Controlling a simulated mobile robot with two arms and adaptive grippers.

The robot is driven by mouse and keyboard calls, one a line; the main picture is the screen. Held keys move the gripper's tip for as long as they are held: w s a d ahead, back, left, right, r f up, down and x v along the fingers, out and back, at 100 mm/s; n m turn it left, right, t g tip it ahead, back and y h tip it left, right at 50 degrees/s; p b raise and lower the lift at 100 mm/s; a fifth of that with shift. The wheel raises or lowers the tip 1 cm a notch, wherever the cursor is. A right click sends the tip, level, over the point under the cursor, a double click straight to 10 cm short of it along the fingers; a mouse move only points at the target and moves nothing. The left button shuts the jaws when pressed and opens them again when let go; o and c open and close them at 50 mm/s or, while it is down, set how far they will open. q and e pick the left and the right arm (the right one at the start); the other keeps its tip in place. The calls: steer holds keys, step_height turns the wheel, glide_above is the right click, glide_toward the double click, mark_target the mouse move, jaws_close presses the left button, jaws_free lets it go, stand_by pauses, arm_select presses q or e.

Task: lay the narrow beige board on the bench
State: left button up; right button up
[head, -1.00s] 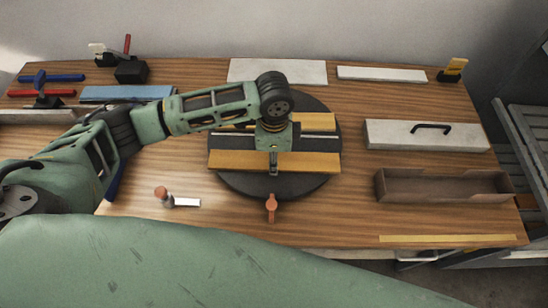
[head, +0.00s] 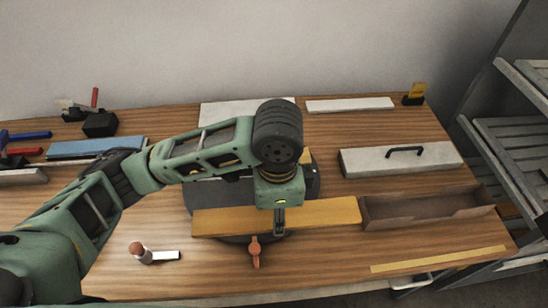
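A long tan-beige board (head: 328,212) lies crosswise in front of the dark round turntable (head: 207,194) and appears raised above it, covering its front part. My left gripper (head: 279,222) points down at the board's middle, its fingers at the board's front edge, and appears shut on it. The far finger is hidden by the board. A small piece of a second tan board (head: 307,157) shows behind my arm. The wooden bench (head: 330,268) is under everything. My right gripper is out of view.
An open brown box (head: 430,212) stands right of the board, close to its right end. A grey lidded box (head: 400,160) lies behind it. A thin yellow strip (head: 438,259) lies along the front edge. An orange-handled clamp (head: 255,250) and a small knobbed tool (head: 142,251) are in front.

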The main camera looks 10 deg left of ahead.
mark_target(248, 207)
arm_select(q)
steer(key=shift+s+d+r, duration=0.15)
steer(key=shift+r, duration=0.05)
steer(key=a+n, duration=0.2)
steer(key=a+r+n, duration=0.1)
steer(key=a+n, duration=0.1)
steer(key=w+a+n, duration=0.1)
steer(key=a+n, duration=0.1)
steer(key=shift+w+a+r, duration=0.1)
steer(key=shift+a+r, duration=0.2)
steer(key=shift+r, duration=0.05)
steer(key=a+r+n, duration=0.3)
steer(key=a+n, duration=0.4)
steer(key=n, duration=0.1)
steer(key=shift+s+n, duration=0.4)
steer(key=shift+s, duration=0.05)
